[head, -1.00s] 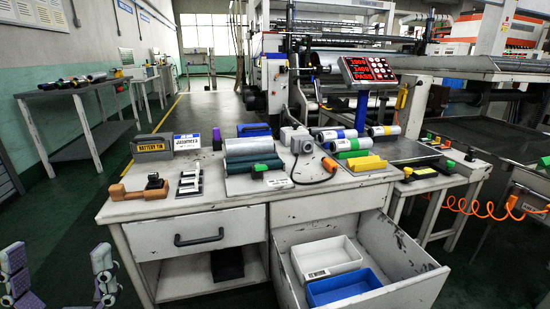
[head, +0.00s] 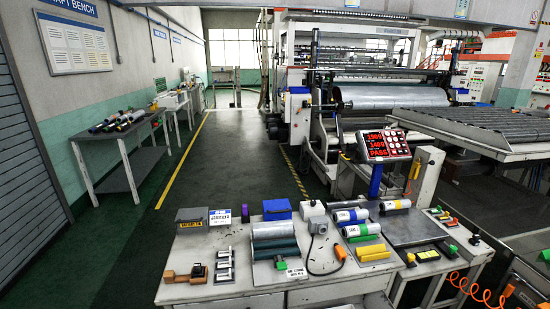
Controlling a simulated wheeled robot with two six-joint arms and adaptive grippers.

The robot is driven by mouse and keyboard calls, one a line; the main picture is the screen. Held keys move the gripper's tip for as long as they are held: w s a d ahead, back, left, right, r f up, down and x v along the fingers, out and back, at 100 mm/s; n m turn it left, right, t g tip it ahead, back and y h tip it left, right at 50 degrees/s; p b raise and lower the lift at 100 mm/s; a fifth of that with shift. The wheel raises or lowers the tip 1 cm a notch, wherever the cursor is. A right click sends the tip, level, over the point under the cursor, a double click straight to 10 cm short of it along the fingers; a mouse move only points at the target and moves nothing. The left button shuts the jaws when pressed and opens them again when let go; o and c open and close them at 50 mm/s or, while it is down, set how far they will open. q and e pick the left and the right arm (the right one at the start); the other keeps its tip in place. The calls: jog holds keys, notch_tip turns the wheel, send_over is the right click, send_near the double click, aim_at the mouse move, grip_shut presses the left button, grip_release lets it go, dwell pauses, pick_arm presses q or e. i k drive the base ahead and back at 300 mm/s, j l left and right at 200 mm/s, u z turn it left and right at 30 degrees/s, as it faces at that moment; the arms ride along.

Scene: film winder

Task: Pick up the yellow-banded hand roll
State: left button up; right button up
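Several pale hand rolls with coloured bands lie at the back right of the workbench. One is a blue-banded roll (head: 350,215). Another pale roll (head: 361,230) lies just in front of it, and a third roll (head: 395,204) lies to the right. Neither of my grippers shows in the head view.
The workbench (head: 205,290) also bears a large silver roll (head: 273,230), a grey battery box (head: 191,217) and a blue box (head: 277,209). A red display (head: 384,145) stands behind it. A side table (head: 122,137) holds more rolls at left. The floor between (head: 200,170) is clear.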

aim_at(407, 204)
jog(key=z, duration=1.35)
